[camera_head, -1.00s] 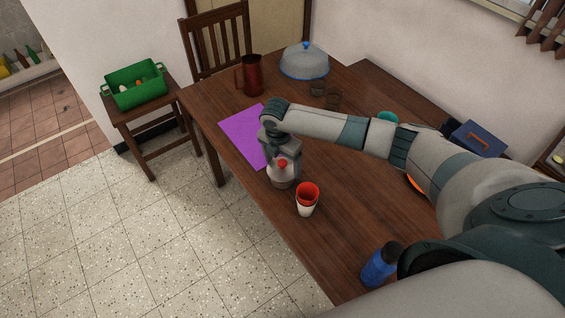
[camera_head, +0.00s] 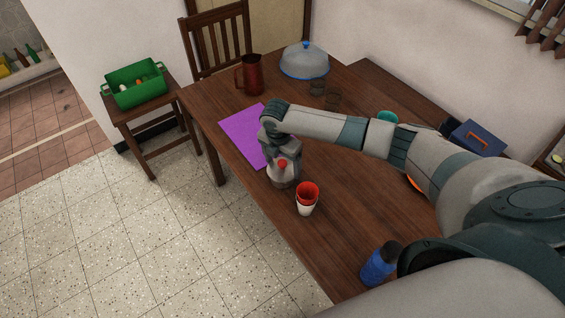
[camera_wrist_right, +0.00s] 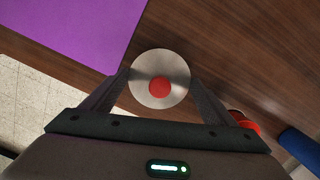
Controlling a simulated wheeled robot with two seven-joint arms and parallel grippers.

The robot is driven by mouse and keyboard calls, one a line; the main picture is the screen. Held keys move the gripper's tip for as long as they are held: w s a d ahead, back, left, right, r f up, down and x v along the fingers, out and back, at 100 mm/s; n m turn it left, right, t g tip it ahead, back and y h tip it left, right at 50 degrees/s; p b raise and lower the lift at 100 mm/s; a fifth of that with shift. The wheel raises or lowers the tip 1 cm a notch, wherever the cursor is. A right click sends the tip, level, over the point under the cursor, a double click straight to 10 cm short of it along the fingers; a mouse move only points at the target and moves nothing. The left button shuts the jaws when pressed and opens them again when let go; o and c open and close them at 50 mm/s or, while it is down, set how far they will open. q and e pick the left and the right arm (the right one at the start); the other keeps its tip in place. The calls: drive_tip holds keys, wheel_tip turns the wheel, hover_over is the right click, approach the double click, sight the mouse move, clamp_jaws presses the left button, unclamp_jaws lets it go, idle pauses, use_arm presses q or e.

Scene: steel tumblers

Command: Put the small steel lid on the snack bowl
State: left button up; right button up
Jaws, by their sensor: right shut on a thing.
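The small steel lid (camera_head: 276,171) is a round, shiny disc with a red knob, near the table's front edge. It shows face-on in the right wrist view (camera_wrist_right: 145,92). My right gripper (camera_head: 284,165) points down over it and is shut on it, with its fingers (camera_wrist_right: 160,78) at opposite sides of the disc. A rounded, dull metallic part shows just below the lid; I cannot tell whether this is the lid's side or a bowl under it. I cannot pick out the snack bowl for sure. My left gripper is not in view.
A red-and-white cup (camera_head: 306,204) stands close by on the right. A purple mat (camera_head: 240,132) lies to the left.

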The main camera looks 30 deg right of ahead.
drive_tip(key=shift+f, duration=0.65)
drive_tip(key=o, duration=1.1)
drive_tip(key=shift+r+b, duration=0.1)
drive_tip(key=shift+b, duration=0.2)
drive_tip(key=shift+s+a+r+b, duration=0.25)
drive_tip(key=shift+r+b, duration=0.45)
drive_tip(key=shift+r, duration=2.15)
drive_tip(key=shift+s+a+r+b, duration=0.1)
drive_tip(key=shift+a+r+b, duration=0.4)
drive_tip(key=shift+r, duration=2.35)
drive_tip(key=shift+s+a+r+b, duration=0.2)
drive_tip(key=shift+r+b, duration=0.65)
drive_tip(key=shift+r, duration=2)
